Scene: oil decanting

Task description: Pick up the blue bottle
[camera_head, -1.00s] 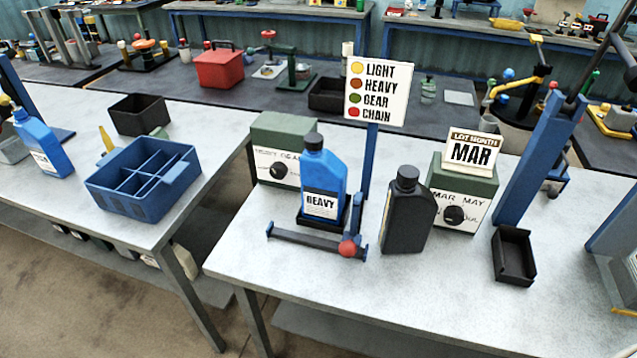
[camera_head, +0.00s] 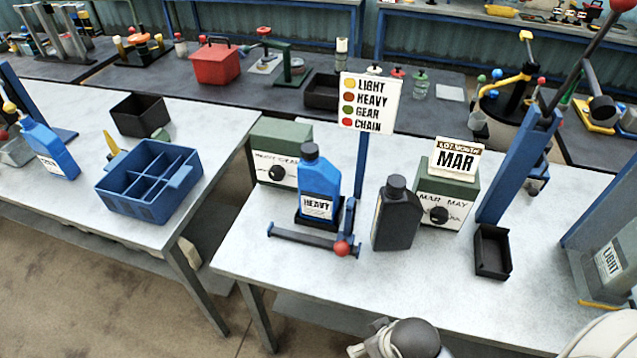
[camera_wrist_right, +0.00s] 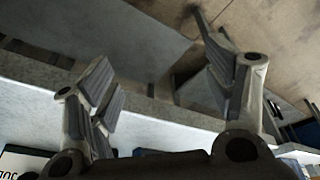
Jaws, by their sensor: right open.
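A blue bottle (camera_head: 319,183) with a black cap and a HEAVY label stands upright in a black holder on the near table, behind a dark bar with a red ball end (camera_head: 342,248). A second blue bottle (camera_head: 52,149) with a yellow top stands tilted on the left table. In the right wrist view my right gripper (camera_wrist_right: 155,58) is open, with nothing between its fingers; a table edge and floor show beyond them. Parts of my right arm show at the bottom of the head view, apart from the HEAVY bottle. My left gripper is not in view.
A black bottle (camera_head: 396,214) stands right of the holder, near a MAR sign (camera_head: 455,159) and a black tray (camera_head: 492,252). An oil-type sign (camera_head: 369,102) rises behind. A blue divided crate (camera_head: 148,207) sits on the left table. The near table's front is mostly clear.

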